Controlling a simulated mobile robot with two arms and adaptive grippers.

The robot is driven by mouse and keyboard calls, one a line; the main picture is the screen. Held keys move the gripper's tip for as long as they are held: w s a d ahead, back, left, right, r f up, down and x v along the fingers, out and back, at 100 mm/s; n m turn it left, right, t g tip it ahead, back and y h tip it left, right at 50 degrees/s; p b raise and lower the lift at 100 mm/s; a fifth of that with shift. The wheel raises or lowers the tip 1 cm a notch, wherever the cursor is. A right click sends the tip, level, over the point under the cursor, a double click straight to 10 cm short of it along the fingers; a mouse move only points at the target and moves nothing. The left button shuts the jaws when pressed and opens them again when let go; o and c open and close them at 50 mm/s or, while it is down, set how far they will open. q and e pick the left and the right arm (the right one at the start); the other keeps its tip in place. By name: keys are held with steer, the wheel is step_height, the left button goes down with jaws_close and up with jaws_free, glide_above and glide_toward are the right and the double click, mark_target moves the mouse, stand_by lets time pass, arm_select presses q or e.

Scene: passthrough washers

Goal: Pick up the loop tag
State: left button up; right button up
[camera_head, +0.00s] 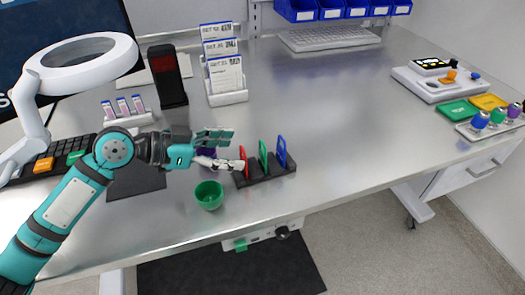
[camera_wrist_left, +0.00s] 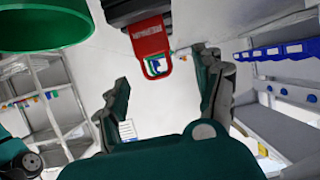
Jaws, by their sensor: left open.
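A red tag (camera_head: 243,161) stands upright in a black slotted holder (camera_head: 266,177), beside a green tag (camera_head: 263,155) and a blue tag (camera_head: 281,152). In the left wrist view the red tag (camera_wrist_left: 150,42) has a loop-like opening at its near end and pale lettering. My left gripper (camera_head: 230,148) is open, just left of the red tag. In the left wrist view my gripper (camera_wrist_left: 163,92) has its fingers apart, with the tag ahead between their lines and nothing held. The head view does not show whether a finger touches it. My right gripper is not in view.
A green cup (camera_head: 209,194) stands just in front of my left gripper. A purple item (camera_head: 206,151) is partly hidden behind the gripper. A card rack (camera_head: 228,97) and a black upright device (camera_head: 168,77) stand behind. The table's middle right is clear.

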mark_target(261, 153)
arm_select(q)
steer(key=x, duration=0.2)
steer(key=shift+d, duration=0.4)
steer(key=shift+w+d+f, duration=0.2)
steer(key=shift+w, duration=0.05)
steer(key=shift+w+d+f+p, duration=0.1)
steer(key=shift+d+p, duration=0.1)
steer(key=shift+p, duration=0.15)
steer(key=p+x, duration=0.1)
steer(key=x, duration=0.3)
steer(key=shift+d+f, duration=0.15)
steer(key=shift+d, duration=0.05)
steer(key=shift+d+f, duration=0.15)
steer(key=shift+d, duration=0.05)
steer(key=shift+a, duration=0.1)
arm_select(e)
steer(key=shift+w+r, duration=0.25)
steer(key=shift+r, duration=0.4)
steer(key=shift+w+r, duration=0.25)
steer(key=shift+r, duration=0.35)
arm_select(q)
steer(key=shift+c, duration=0.6)
steer(key=c, duration=0.8)
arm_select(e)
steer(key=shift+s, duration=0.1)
